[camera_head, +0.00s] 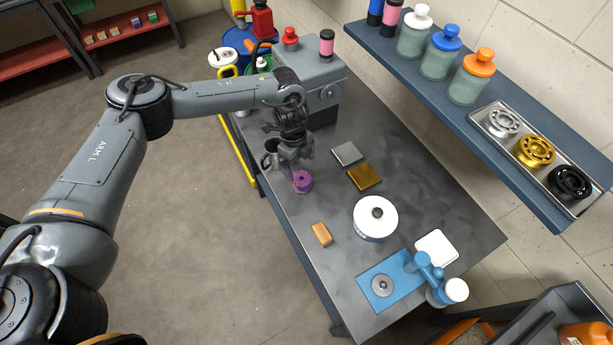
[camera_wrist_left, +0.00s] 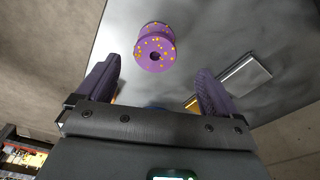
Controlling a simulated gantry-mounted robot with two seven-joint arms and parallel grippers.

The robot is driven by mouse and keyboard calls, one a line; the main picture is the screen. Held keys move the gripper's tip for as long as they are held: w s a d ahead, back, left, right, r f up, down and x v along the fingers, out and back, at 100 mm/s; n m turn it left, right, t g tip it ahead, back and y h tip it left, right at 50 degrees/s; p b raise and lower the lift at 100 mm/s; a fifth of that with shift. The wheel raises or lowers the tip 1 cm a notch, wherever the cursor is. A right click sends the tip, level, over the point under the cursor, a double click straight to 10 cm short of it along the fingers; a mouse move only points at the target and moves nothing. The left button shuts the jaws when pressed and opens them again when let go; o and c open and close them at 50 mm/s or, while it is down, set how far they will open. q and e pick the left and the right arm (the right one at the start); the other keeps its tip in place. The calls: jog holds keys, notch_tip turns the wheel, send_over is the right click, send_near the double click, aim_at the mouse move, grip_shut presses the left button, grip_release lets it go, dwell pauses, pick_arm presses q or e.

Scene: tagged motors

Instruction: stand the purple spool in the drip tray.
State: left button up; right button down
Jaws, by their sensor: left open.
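The purple spool (camera_head: 302,182) stands upright near the left edge of the grey workbench. In the left wrist view the spool (camera_wrist_left: 155,47) shows yellow specks and a dark centre hole, beyond the fingertips. My left gripper (camera_head: 292,160) is just above and behind the spool in the head view. In the wrist view the left gripper (camera_wrist_left: 155,85) has its purple fingers wide apart with nothing between them. A white shallow square tray (camera_head: 436,248) lies at the bench's right side. A metal tray (camera_head: 483,119) holds hubs on the wall shelf. I cannot tell which is the drip tray.
A wooden block (camera_head: 321,234), a white round canister (camera_head: 375,220) and a blue stand (camera_head: 390,283) are on the bench. Silver (camera_head: 347,153) and gold (camera_head: 364,177) plates lie right of the gripper. A grey machine (camera_head: 315,80) stands behind.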

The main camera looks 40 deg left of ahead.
aim_at(302, 178)
pick_arm(q)
jog(key=f, duration=0.2)
jog(key=shift+s+d+f, duration=0.2)
jog(key=shift+s+f, duration=0.15)
jog(key=shift+w+d+f, duration=0.1)
jog(key=shift+f, duration=0.5)
jog(key=shift+d+f, duration=0.25)
jog(key=shift+f, duration=1)
jog(key=shift+d+f, duration=0.2)
jog(key=shift+f, duration=1.05)
jog(key=c, duration=1.5)
jog(key=shift+r, duration=0.1)
jog(key=shift+c, duration=0.7)
jog(key=shift+r, duration=0.1)
